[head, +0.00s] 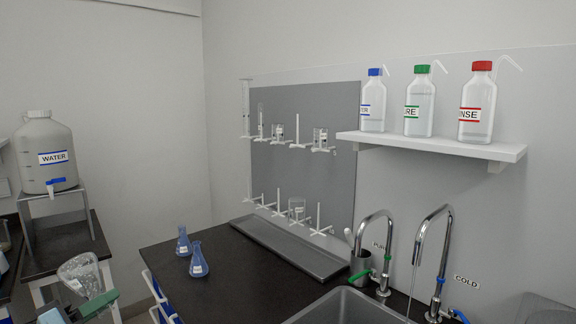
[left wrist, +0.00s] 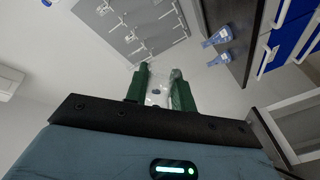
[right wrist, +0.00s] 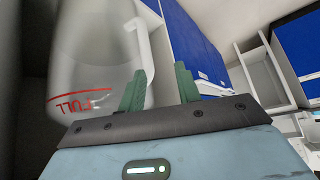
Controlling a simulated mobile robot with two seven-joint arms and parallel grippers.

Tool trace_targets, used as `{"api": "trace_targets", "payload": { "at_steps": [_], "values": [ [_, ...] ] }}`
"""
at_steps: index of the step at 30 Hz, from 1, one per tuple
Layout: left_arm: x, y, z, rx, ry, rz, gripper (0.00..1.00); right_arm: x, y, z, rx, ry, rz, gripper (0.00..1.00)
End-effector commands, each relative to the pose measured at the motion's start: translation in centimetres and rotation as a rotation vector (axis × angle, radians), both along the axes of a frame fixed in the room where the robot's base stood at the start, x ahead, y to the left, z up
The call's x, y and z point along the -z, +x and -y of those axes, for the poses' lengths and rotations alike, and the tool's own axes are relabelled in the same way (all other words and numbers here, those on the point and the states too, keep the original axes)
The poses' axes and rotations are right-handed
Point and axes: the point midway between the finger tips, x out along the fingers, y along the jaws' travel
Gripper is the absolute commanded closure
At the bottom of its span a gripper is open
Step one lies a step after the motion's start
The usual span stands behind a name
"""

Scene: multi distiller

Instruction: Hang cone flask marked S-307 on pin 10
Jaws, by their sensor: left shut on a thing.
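My left gripper (head: 97,303) is at the lower left of the head view, shut on a clear glass flask (head: 80,272). The flask is tilted and has a small label that I cannot read. In the left wrist view the flask (left wrist: 157,90) sits between the green fingers of the left gripper (left wrist: 160,88). The grey pegboard (head: 300,175) on the wall has two rows of white pins, some holding glassware. Pin numbers are too small to read, so I cannot tell pin 10. My right gripper (right wrist: 160,88) is open and empty in the right wrist view; the head view does not show it.
Two blue flasks (head: 198,262) stand on the black counter (head: 165,255). A grey drip tray (head: 290,255) lies below the pegboard. Right of it are two taps (head: 425,250) and a sink (head: 345,308). A shelf (head: 440,146) holds wash bottles. A translucent container marked FULL (right wrist: 85,60) is near my right gripper.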

Motion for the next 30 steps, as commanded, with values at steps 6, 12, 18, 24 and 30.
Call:
{"api": "trace_targets", "payload": {
  "at_steps": [6,12,18,24,30],
  "values": [
    [-0.1,0.0,0.0,-0.001,0.024,0.013,0.95,0.1,-0.1,0.0,0.000,0.000,-0.002,0.67],
    [0.0,0.0,0.0,0.000,0.030,0.015,0.95,-0.7,0.7,-0.4,0.005,0.009,0.015,0.67],
    [1.0,0.1,0.0,0.002,0.369,0.179,0.95,1.1,0.4,-1.2,0.017,0.027,-0.001,0.67],
    [1.0,0.1,0.0,0.002,0.612,0.304,0.95,4.7,-1.5,-1.2,0.014,0.024,-0.058,0.67],
    [0.2,0.0,0.0,-0.001,0.719,0.365,0.95,5.8,-1.9,-1.2,0.014,0.024,-0.074,0.67]
  ]
}}
